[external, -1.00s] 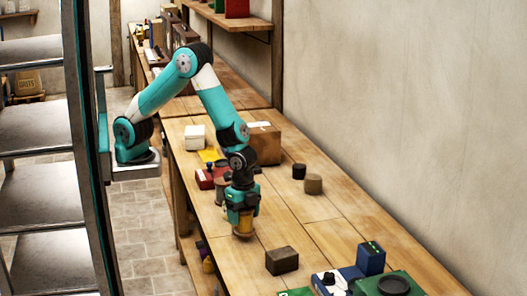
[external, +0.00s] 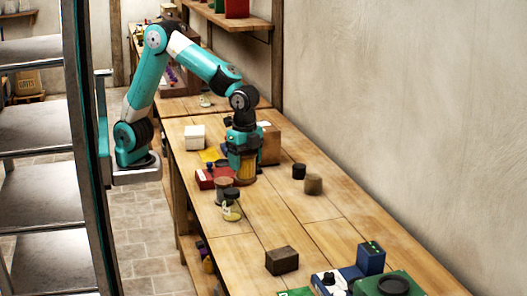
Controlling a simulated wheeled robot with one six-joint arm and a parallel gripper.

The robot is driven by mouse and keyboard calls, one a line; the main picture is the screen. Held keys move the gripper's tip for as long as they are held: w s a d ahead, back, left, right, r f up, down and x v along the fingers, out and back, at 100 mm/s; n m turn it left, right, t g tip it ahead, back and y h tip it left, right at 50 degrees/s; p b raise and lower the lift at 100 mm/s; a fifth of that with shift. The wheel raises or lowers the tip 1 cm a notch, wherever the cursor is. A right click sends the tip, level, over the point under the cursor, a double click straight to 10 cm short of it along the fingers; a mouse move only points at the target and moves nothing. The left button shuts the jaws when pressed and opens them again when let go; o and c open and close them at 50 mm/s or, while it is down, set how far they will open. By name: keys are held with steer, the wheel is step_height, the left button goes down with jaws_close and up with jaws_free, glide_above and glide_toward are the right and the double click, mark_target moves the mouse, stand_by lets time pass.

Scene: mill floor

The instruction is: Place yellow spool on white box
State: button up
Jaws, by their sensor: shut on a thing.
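My gripper (external: 244,158) points down over the wooden bench and is shut on the yellow spool (external: 247,172). The spool hangs upright between the jaws, low over the bench; I cannot tell whether it touches the wood. The white box (external: 195,136) stands near the left edge of the bench, behind and to the left of my gripper. Its top looks bare. My gripper partly hides the brown carton behind it.
A red box (external: 204,179) and two spools, one brown (external: 223,185) and one pale yellow (external: 231,209), stand left of my gripper. The brown carton (external: 271,145) is close behind. Dark and brown cylinders (external: 313,184) stand right. A dark brown block (external: 282,260) lies in front.

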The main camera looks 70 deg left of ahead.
steer(key=w+a+r+n+p, duration=0.1)
steer(key=w+a+n, duration=0.2)
steer(key=w+a, duration=0.65)
steer(key=w+a+r+n, duration=0.2)
steer(key=w+a, duration=0.6)
steer(key=a, duration=0.2)
steer(key=w+a+r+n+p, duration=0.1)
steer(key=a+n, duration=0.1)
steer(key=a, duration=1)
steer(key=w+a+r+n, duration=0.1)
steer(key=w+a+n, duration=0.1)
steer(key=a, duration=0.9)
steer(key=n+p, duration=0.4)
steer(key=n, duration=0.3)
glide_above(196, 132)
step_height(196, 132, down, 12)
steer(key=shift+s+d+f+p, duration=0.1)
steer(key=shift+f+p, duration=0.5)
steer(key=shift+f, duration=2.15)
steer(key=shift+f, duration=0.1)
